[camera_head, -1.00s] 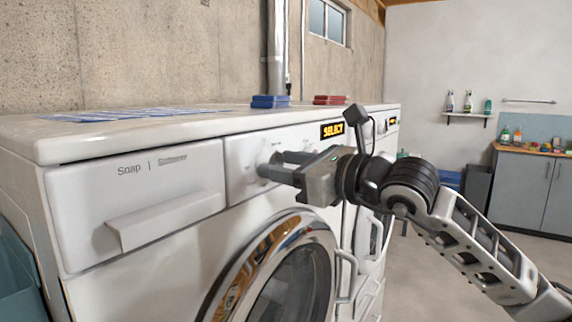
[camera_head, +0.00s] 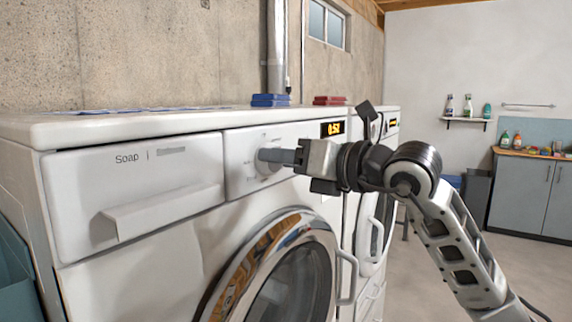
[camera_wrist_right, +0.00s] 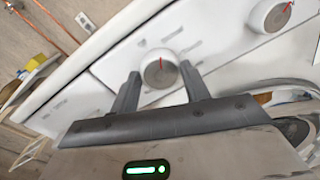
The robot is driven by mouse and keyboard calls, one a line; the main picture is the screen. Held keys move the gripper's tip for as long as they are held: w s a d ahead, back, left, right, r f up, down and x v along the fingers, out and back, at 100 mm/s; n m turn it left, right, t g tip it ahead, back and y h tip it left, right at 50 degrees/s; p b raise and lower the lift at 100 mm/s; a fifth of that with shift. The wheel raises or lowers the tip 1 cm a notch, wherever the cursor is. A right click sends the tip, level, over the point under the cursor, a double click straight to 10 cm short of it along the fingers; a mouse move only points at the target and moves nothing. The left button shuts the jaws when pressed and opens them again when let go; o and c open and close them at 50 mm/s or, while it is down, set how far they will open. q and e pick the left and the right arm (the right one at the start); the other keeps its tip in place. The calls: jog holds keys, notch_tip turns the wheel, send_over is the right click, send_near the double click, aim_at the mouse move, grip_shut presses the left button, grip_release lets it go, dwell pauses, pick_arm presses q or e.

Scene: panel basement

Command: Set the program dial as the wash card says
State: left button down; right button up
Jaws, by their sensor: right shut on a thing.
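The program dial (camera_head: 265,168) is a round pale knob on the front panel of the near white washer (camera_head: 135,255). In the right wrist view the dial (camera_wrist_right: 160,72) sits between my fingertips, its red mark pointing up in that picture. My right gripper (camera_head: 272,156) is shut on the dial, and its fingers partly hide it in the head view. The washer's display (camera_head: 333,129) is lit orange and seems to read 0:52. Thin blue-and-white sheets (camera_head: 140,110) lie on the washer top; I cannot read them or tell whether one is the wash card. My left gripper is out of view.
A second machine stands right beside the washer; its dial (camera_wrist_right: 270,14) shows in the wrist view. The soap drawer (camera_head: 135,190) is left of the dial, the round door (camera_head: 290,275) below. Blue (camera_head: 270,100) and red (camera_head: 329,101) boxes are on top.

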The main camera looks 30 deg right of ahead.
jog(key=shift+d+m+g+y+p, duration=0.1)
jog(key=shift+m+g+y+p, duration=0.2)
jog(key=shift+m, duration=2.35)
jog(key=shift+d+m+g+y+p, duration=0.1)
jog(key=shift+m+g+y+p, duration=0.15)
jog(key=shift+m, duration=2.4)
jog(key=o, duration=1)
